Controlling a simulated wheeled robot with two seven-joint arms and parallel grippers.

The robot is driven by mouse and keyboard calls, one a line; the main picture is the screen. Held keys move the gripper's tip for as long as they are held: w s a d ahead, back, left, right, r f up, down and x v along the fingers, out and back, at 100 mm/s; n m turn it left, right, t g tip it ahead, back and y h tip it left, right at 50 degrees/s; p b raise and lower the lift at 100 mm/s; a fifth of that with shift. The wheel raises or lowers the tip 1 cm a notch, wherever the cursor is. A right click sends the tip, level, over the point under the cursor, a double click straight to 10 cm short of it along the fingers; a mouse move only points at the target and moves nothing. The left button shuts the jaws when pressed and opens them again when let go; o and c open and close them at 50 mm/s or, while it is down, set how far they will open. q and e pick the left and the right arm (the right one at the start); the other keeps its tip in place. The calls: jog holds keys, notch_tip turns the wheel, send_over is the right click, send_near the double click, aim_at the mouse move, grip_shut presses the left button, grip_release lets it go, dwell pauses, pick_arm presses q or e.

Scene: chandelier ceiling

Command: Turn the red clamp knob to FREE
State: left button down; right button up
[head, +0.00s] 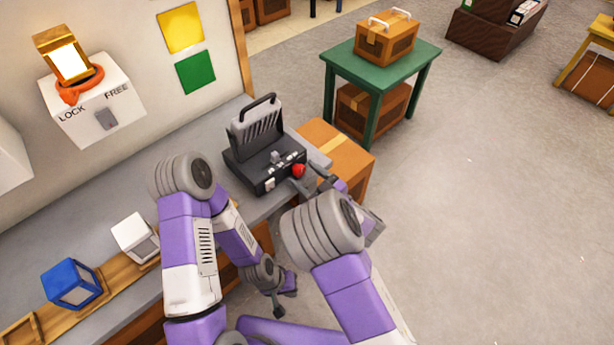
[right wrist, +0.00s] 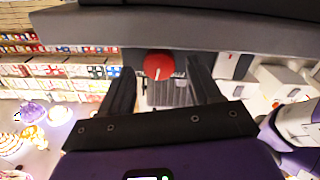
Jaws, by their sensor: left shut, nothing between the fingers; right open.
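A round red knob (head: 298,170) sits at the right end of a black case-like device (head: 262,165) on the grey counter. In the right wrist view the red knob (right wrist: 158,62) shows a short pale line pointing down. My right gripper (head: 311,177) is open beside the device, and the knob appears between its fingertips (right wrist: 160,68); contact cannot be told. My left gripper (head: 280,306) is shut and empty below the counter edge.
A blue cube (head: 72,283) and a white cube (head: 134,238) stand on a wooden strip along the counter. A cardboard box (head: 340,150) is right of the device. A green table (head: 385,70) stands behind.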

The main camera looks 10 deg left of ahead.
jog(key=c, duration=1)
jog(key=shift+d+f, duration=0.2)
jog(key=shift+f, duration=0.1)
jog(key=shift+c, duration=0.2)
jog(key=shift+a+r+n, duration=0.1)
jog(key=shift+n, duration=0.7)
jog(key=shift+s+a+n, duration=0.1)
jog(key=shift+n, duration=1.2)
jog(key=o, duration=1)
jog(key=shift+o, duration=0.2)
jog(key=shift+s+a, duration=0.1)
